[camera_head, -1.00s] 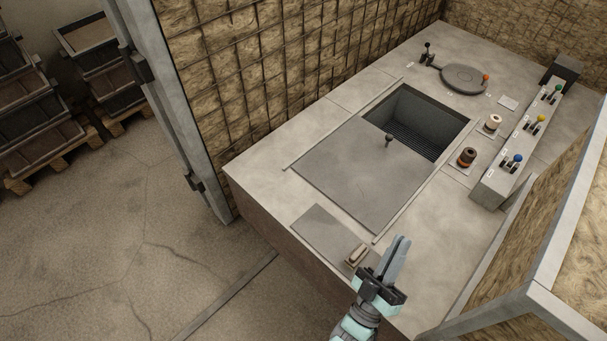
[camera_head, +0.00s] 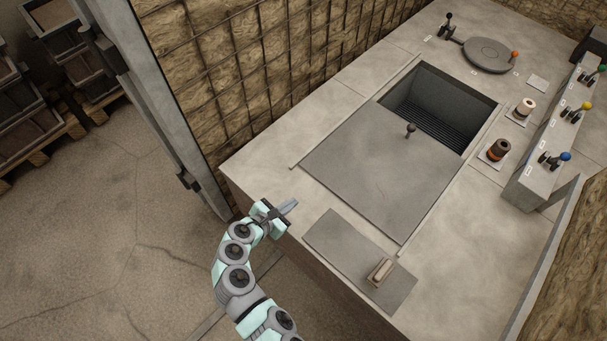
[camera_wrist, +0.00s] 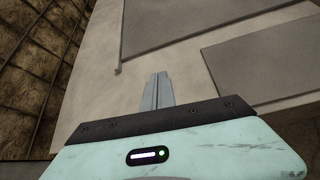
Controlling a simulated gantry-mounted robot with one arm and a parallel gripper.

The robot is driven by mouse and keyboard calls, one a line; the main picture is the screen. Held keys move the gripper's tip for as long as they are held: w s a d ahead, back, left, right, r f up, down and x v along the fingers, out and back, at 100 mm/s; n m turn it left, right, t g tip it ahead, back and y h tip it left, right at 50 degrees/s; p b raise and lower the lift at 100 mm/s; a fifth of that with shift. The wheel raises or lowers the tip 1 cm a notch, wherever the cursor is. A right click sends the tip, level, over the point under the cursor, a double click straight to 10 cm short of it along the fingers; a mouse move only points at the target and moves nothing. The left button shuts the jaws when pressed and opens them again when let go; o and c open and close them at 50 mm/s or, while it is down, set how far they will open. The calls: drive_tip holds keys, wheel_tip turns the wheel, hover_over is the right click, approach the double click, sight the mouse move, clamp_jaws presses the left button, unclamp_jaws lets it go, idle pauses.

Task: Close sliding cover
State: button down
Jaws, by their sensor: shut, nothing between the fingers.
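The sliding cover (camera_head: 375,185) is a flat grey plate with a small upright knob (camera_head: 410,129) near its far edge. It lies between two thin rails on the worktop. Beyond it the rectangular opening (camera_head: 440,100) is partly uncovered, showing dark walls and a grating. My gripper (camera_head: 290,206) is shut and empty over the near left edge of the worktop, left of the cover and apart from it. In the wrist view my closed fingers (camera_wrist: 157,90) point over bare worktop, and a corner of the cover (camera_wrist: 175,25) shows ahead.
A smaller plate (camera_head: 345,250) with a handle (camera_head: 381,271) lies near the front edge. A round lid (camera_head: 488,54) is at the back. Two spools (camera_head: 497,150) and a lever panel (camera_head: 550,155) stand at right. A mesh-covered wall (camera_head: 260,70) borders the left.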

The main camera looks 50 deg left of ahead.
drive_tip(key=shift+s+a+r+n+t+h, duration=0.3)
drive_tip(key=shift+s+r+n+h, duration=0.05)
drive_tip(key=shift+r+n+h, duration=0.05)
drive_tip(key=b, duration=0.4)
approach(322, 181)
drive_tip(key=f, duration=0.3)
drive_tip(key=shift+w+a+f, duration=0.1)
drive_tip(key=shift+w+f, duration=0.05)
drive_tip(key=shift+w, duration=0.2)
drive_tip(key=w, duration=0.3)
drive_tip(key=shift+w+a+b, duration=0.2)
drive_tip(key=shift+a+b, duration=0.1)
drive_tip(key=shift+a, duration=0.05)
drive_tip(key=shift+w, duration=0.3)
drive_tip(key=shift+w, duration=0.1)
